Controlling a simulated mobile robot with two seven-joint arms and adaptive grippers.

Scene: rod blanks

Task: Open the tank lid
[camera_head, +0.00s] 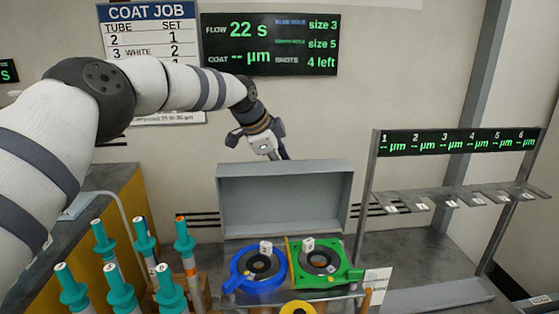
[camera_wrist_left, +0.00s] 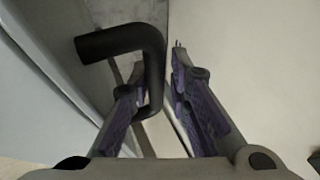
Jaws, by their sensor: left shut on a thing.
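The tank lid (camera_head: 285,198) is a grey shallow panel that stands raised, close to upright, with its inner side facing me. My left gripper (camera_head: 264,146) is just above and behind the lid's top edge, and its fingertips are partly hidden there. In the left wrist view a black bent bar handle (camera_wrist_left: 151,55) runs between the two fingers of my left gripper (camera_wrist_left: 160,85), which is shut on it. My right gripper is not in view.
A blue ring fixture (camera_head: 238,280) and a green one (camera_head: 350,278) sit in front of the lid. Several teal-topped tools (camera_head: 105,250) stand at the left. A rack of numbered slots (camera_head: 455,200) stands at the right. Signs hang on the wall behind.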

